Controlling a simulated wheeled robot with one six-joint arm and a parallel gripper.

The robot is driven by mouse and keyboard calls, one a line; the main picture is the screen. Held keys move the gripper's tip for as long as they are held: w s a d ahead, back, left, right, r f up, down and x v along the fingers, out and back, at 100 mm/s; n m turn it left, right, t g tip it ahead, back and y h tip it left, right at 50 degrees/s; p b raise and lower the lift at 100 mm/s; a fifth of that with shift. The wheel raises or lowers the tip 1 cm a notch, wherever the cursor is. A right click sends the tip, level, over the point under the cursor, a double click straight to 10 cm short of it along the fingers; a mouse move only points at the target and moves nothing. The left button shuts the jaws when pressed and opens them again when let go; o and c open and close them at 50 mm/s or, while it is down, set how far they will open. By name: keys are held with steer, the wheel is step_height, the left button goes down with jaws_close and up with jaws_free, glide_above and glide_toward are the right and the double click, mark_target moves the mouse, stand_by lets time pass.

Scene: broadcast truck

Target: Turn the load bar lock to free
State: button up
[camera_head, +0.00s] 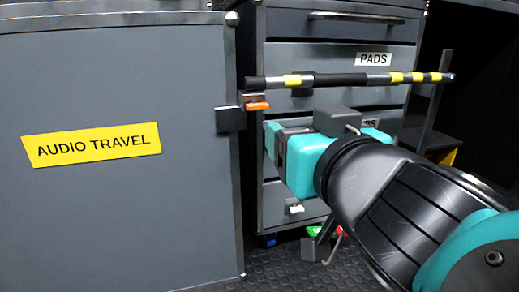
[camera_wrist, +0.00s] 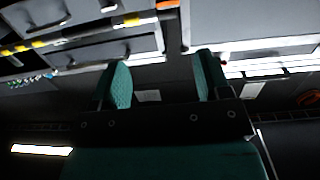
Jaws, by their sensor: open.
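The load bar (camera_head: 335,80), dark with yellow bands and metal sections, runs level across the front of the drawer cabinet. At its left end is a small bracket with an orange lock lever (camera_head: 257,106), which lies about sideways. My gripper (camera_head: 272,138), teal and grey, is just below and right of the lever, apart from it. In the wrist view my gripper (camera_wrist: 163,80) is open with nothing between its fingers. The load bar (camera_wrist: 85,34) crosses the upper left there, and the orange lever (camera_wrist: 167,4) shows at the top edge. Any lock markings are too small to read.
A grey case labelled AUDIO TRAVEL (camera_head: 110,210) stands at the left, close to the lock. The drawer cabinet (camera_head: 285,55), with a PADS label, is behind the bar. Dark textured floor (camera_head: 285,267) shows below. A dark shelf area is at the right.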

steer(key=p, duration=0.7)
glide_toward(259, 106)
steer(key=shift+t+y, duration=0.3)
steer(key=shift+y, duration=0.1)
steer(key=x, duration=0.3)
steer(key=p+x, duration=0.1)
steer(key=x, duration=0.6)
steer(key=shift+w+d+f+p, duration=0.1)
steer(key=shift+d+f+p, duration=0.1)
steer(key=shift+f+p, duration=0.2)
steer(key=c, duration=0.9)
